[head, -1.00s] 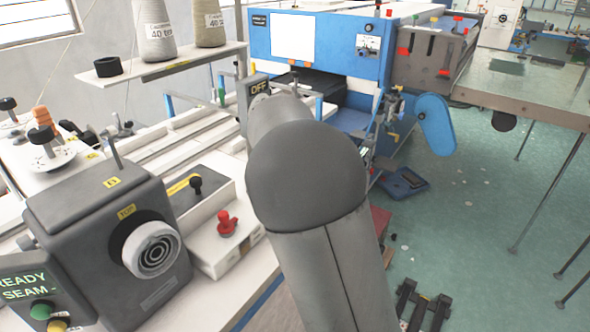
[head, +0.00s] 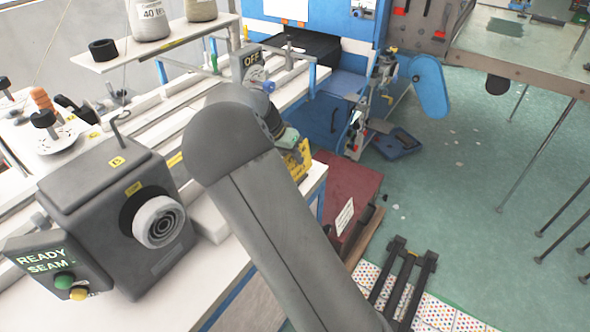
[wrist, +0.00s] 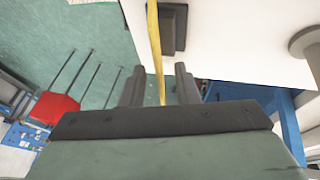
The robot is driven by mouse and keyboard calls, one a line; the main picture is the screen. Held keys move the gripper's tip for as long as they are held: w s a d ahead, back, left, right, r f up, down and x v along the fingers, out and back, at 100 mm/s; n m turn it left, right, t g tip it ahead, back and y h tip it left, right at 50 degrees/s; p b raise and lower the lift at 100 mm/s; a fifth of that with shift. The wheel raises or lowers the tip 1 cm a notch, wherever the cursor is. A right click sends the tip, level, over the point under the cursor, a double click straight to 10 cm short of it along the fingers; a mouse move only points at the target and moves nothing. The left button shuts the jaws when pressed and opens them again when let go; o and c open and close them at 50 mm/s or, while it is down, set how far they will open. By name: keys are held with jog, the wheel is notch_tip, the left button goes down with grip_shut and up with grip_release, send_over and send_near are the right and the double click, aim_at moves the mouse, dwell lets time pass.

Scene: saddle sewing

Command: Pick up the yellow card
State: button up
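The yellow card (head: 299,158) has dark markings and shows in the head view at the right edge of the white bench, partly hidden by my gripper (head: 285,138). In the wrist view the card (wrist: 154,45) is seen edge-on as a thin yellow strip. It runs down between the two fingers of my gripper (wrist: 160,88). The fingers are apart, with a visible gap on each side of the card. Their contact with it cannot be made out. The card's lower part is hidden behind the gripper body.
The white bench (head: 105,285) carries a dark grey machine (head: 100,210) and a READY SEAM panel (head: 55,265). An OFF box (head: 247,62) stands behind my arm. A dark red box (head: 340,190) lies beyond the bench edge.

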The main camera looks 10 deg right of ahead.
aim_at(295, 166)
jog(key=x, duration=0.2)
jog(key=shift+f, duration=0.25)
jog(key=shift+f, duration=0.25)
dwell(0.3)
grip_shut()
